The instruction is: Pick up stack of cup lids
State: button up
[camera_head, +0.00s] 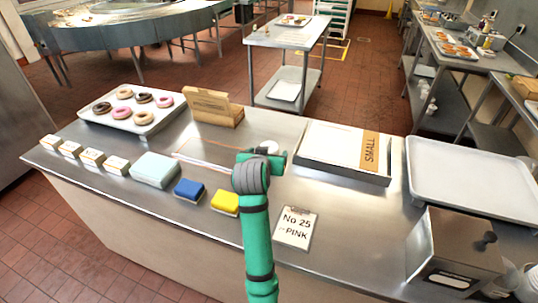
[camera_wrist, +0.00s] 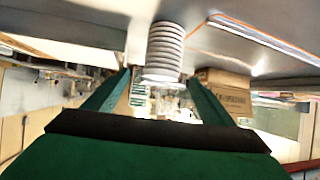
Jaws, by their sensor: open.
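The stack of cup lids (camera_wrist: 165,50) is a short white ridged column standing on the steel counter. The wrist view shows the counter at the top, so the stack seems to hang down there. In the head view only its white top (camera_head: 268,147) shows, the rest hidden behind my arm. My gripper (camera_wrist: 160,78) is open, its two green fingers on either side of the stack in the wrist view, with gaps on both sides. I cannot tell how far the stack reaches between the fingers. In the head view my gripper (camera_head: 263,158) is low over the counter at the stack.
A cardboard box (camera_head: 213,106) stands behind the stack, left of it. A donut tray (camera_head: 165,121) is at the far left. A shallow box labelled SMALL (camera_head: 340,170) lies to the right. Blue (camera_head: 189,189) and yellow (camera_head: 225,202) blocks and a clipboard (camera_head: 296,229) lie nearer.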

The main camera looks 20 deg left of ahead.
jog(key=shift+x, duration=3.4)
jog(key=shift+a+r, duration=0.1)
jog(key=shift+a, duration=0.05)
jog(key=c, duration=1.2)
